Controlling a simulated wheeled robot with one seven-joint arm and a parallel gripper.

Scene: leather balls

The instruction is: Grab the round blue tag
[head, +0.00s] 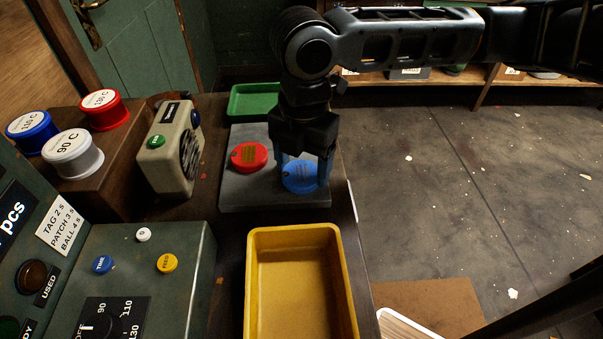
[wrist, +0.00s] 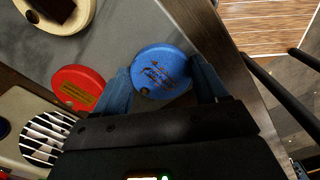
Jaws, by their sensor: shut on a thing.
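In the wrist view my gripper (wrist: 165,82) shows both bluish fingers against the tag. A round red tag (head: 249,156) lies on the slab just left of the blue one, and in the wrist view (wrist: 78,88) it is beside the left finger.
The grey slab (head: 250,196) sits on a bench between a green tray (head: 252,101) behind and a yellow tray (head: 252,285) in front. A beige radio-like box (head: 162,165) stands left of it. Spools and a control panel are farther left. Open floor lies right.

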